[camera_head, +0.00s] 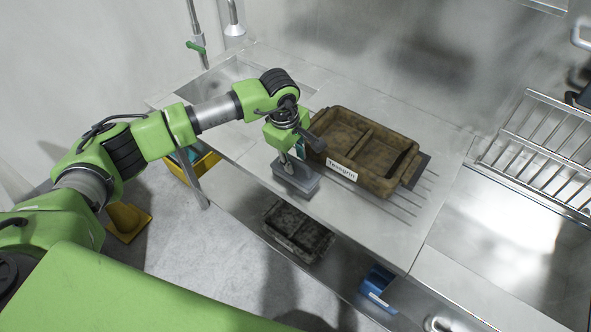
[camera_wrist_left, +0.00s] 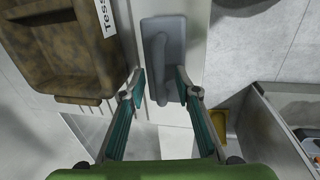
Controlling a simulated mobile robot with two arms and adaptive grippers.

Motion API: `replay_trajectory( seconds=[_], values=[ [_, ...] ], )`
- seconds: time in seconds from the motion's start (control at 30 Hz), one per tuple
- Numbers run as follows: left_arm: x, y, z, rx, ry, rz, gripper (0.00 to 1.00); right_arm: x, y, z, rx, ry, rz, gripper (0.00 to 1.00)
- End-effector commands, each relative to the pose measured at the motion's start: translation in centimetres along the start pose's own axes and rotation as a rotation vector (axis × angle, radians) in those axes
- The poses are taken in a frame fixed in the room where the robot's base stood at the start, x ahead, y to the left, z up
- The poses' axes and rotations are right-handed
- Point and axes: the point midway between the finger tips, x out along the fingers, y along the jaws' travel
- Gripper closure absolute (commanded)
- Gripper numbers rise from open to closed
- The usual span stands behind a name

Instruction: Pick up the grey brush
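The grey brush (camera_head: 297,183) lies on the steel counter near its front edge, beside a brown crate. In the left wrist view the brush (camera_wrist_left: 175,32) shows as a flat grey block with a raised handle along its middle. My left gripper (camera_head: 291,158) is directly over the brush. In the left wrist view the left gripper (camera_wrist_left: 160,88) is open, with one finger on either side of the near part of the handle. I cannot tell whether the fingers touch it. My right gripper is not in view.
A dirty brown two-part crate (camera_head: 402,143) with a white label stands right beside the brush. A dark tray (camera_head: 298,232) and a blue box (camera_head: 378,287) are lower down, under the counter. A sink and wire rack (camera_head: 540,135) are at the right.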

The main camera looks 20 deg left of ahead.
Motion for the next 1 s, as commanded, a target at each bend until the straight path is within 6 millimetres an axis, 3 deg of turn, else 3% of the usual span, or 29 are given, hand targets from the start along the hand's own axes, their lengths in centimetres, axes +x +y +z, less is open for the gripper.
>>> replay_trajectory(
  seconds=[0.07,0.2,0.73,0.87,1.0],
  values=[
    [0.0,0.0,0.0,0.000,0.000,0.000,0.70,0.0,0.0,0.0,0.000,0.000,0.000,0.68],
    [0.0,0.0,0.0,0.000,0.000,0.000,1.00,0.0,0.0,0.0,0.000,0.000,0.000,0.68],
    [-0.9,0.3,0.0,0.001,0.000,0.005,1.00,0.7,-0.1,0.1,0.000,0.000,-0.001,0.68],
    [-2.7,0.8,-0.1,0.003,0.002,0.010,1.00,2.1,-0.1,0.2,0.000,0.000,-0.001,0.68],
    [-5.9,-0.8,0.7,0.005,0.001,0.008,1.00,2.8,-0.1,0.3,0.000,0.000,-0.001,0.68]
  ],
)
